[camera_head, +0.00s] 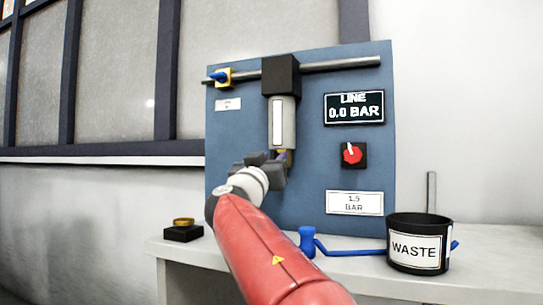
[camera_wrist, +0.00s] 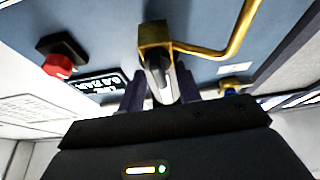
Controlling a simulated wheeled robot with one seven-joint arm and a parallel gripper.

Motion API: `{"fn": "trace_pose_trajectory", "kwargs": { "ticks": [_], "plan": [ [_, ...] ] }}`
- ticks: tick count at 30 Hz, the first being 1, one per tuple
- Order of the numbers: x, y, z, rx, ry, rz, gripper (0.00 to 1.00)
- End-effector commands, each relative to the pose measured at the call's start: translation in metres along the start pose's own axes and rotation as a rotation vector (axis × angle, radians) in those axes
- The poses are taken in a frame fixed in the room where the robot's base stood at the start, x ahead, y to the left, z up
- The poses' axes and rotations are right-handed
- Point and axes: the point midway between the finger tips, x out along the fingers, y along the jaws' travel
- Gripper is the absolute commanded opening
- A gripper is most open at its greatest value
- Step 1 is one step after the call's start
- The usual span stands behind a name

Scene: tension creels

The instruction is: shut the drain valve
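The brass drain valve (camera_head: 283,156) sits under the grey bowl (camera_head: 289,123) hanging from a black head on the blue panel; my gripper partly hides it. My gripper (camera_head: 264,165) is just in front and slightly left of it. In the wrist view, a brass block (camera_wrist: 154,34) with a bent brass tube (camera_wrist: 213,53) is ahead of my gripper (camera_wrist: 160,90). Its dark fingers stand apart on either side of a pale grey part (camera_wrist: 160,78). I cannot tell whether they touch it, or whether that part is a lever or the bowl.
The display (camera_head: 355,108) reads LINE 0.0 BAR. Below it are a red knob (camera_head: 352,154) and a 1.5 BAR label (camera_head: 354,203). A blue-handled valve (camera_head: 219,77) is upper left. A black WASTE cup (camera_head: 417,243) and a black block (camera_head: 182,232) stand on the shelf.

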Motion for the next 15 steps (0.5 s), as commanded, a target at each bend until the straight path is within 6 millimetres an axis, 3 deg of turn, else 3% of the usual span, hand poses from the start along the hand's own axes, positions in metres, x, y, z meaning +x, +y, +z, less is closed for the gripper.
{"fn": "trace_pose_trajectory", "kwargs": {
  "ticks": [7, 13, 15],
  "plan": [
    [0.0009, 0.0002, 0.0006, 0.000, 0.000, 0.000, 0.34],
    [0.0008, 0.0001, 0.0006, 0.000, 0.000, 0.000, 0.07],
    [0.0007, 0.0001, 0.0006, 0.000, 0.000, 0.000, 0.07]
  ]
}}
